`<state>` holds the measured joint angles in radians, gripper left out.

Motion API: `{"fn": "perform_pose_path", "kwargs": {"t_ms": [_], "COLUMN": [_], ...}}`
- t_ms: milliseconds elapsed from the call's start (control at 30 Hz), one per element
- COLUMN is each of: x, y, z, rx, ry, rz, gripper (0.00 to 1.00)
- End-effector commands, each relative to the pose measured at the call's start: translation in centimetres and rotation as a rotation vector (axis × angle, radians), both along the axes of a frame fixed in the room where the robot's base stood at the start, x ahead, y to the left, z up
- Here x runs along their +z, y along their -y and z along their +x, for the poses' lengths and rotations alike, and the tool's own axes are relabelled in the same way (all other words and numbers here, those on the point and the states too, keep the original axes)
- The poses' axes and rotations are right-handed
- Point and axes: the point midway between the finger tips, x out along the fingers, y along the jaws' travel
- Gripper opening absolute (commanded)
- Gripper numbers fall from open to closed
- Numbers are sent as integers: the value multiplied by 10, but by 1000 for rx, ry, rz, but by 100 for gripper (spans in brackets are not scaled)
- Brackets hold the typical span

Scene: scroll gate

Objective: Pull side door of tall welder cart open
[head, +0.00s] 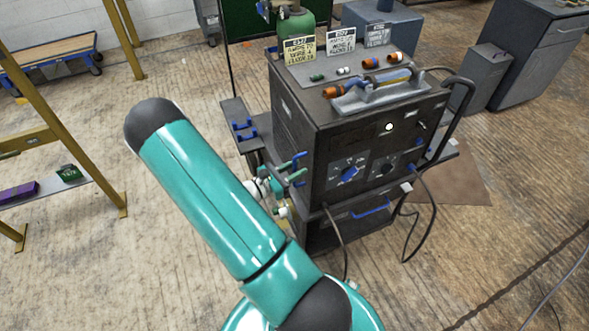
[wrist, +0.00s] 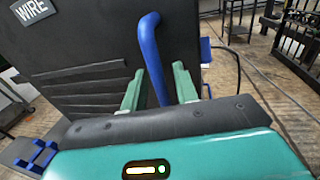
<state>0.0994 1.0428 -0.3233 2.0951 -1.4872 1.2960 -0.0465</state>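The tall welder cart (head: 345,135) is a dark box on a lower stand, with labels and a carrying handle on top. Its dark side panel (wrist: 95,45), with slots and a "WIRE" label, fills much of the wrist view. A bent blue handle (wrist: 150,50) stands out from that panel, near its right edge. My gripper (wrist: 159,74) has its two green fingers apart, one on each side of the blue handle; a gap shows on both sides. In the head view my gripper (head: 287,173) is at the cart's left side. The door looks shut.
A side shelf with blue brackets (head: 241,128) sticks out left of the cart. A black hose (head: 462,100) and cables hang at its right and front. A yellow ladder frame (head: 55,125) stands at the left. The wooden floor between is clear.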

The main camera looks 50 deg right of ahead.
Motion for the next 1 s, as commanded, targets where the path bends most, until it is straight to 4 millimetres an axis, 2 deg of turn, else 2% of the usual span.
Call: {"fn": "perform_pose_path", "kwargs": {"t_ms": [167, 300, 333, 667, 1000], "x": [0, 0, 0, 0, 0], "y": [0, 0, 0, -3, -26], "z": [0, 0, 0, 3, 23], "rx": [0, 0, 0, -7, -107], "ry": [0, 0, 0, 2, 5], "rz": [0, 0, 0, -1, 1], "gripper": [30, 2, 0, 0, 0]}}
